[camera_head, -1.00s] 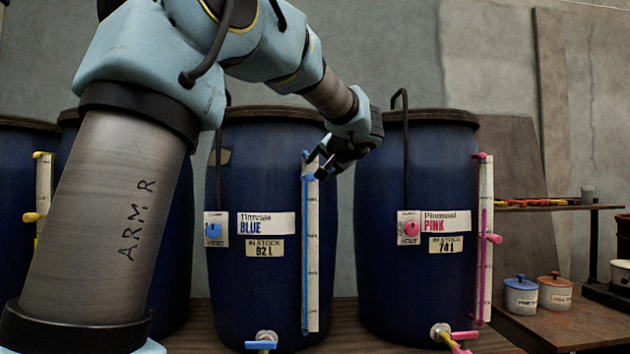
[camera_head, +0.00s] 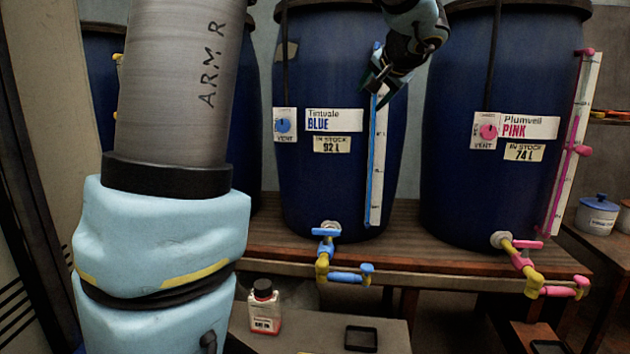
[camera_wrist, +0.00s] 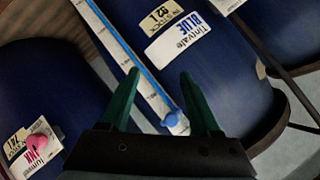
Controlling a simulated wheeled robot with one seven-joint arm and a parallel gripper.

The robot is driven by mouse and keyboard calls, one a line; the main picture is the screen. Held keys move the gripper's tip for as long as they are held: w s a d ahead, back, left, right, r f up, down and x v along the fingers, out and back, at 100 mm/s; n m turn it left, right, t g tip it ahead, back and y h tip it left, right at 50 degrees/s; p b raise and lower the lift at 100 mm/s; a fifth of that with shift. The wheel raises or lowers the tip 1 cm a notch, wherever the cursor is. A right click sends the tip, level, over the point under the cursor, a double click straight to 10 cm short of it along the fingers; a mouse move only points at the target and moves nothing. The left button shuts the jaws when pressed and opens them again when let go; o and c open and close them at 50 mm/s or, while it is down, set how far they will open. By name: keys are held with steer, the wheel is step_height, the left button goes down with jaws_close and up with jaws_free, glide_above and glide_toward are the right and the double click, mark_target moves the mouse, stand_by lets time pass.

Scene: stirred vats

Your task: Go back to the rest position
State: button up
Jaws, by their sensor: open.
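My gripper (camera_head: 383,80) is open and empty, in front of the upper part of the blue vat's white gauge (camera_head: 376,170). In the wrist view, the two green fingers of my gripper (camera_wrist: 160,78) stand apart, with the gauge strip (camera_wrist: 128,57) and a blue knob (camera_wrist: 171,119) showing between them. Whether a finger touches the gauge cannot be told. The blue vat (camera_head: 330,200) carries a Tintvale BLUE label (camera_head: 334,120) and a 92 L stock tag.
The pink vat (camera_head: 455,200) stands to the right, with a Plumveil PINK label and a 74 L tag. Blue (camera_head: 345,277) and pink (camera_head: 548,291) taps jut over the bench edge. A bottle (camera_head: 264,308) and a black square frame (camera_head: 361,338) are on a low surface in front.

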steer(key=s+a+f+n+g+p, duration=0.1)
steer(key=s+a+f+g, duration=0.2)
steer(key=a+f, duration=0.35)
steer(key=s+a+f+n+g+p, duration=0.1)
steer(key=s+a+f+g, duration=0.2)
steer(key=a+f, duration=0.4)
steer(key=s+a+f+n+g+h+p, duration=0.1)
steer(key=s+a+f+n+g, duration=0.1)
steer(key=s+a+f, duration=0.2)
steer(key=s+a+f+n+g+h+p, duration=0.1)
steer(key=s+a+f+n+g+p, duration=0.1)
steer(key=s+f, duration=0.6)
steer(key=s+a+n, duration=0.1)
steer(key=s+a, duration=0.1)
steer(key=s, duration=0.2)
steer(key=shift+s+a, duration=0.15)
steer(key=shift+s, duration=0.15)
steer(key=shift+f, duration=0.1)
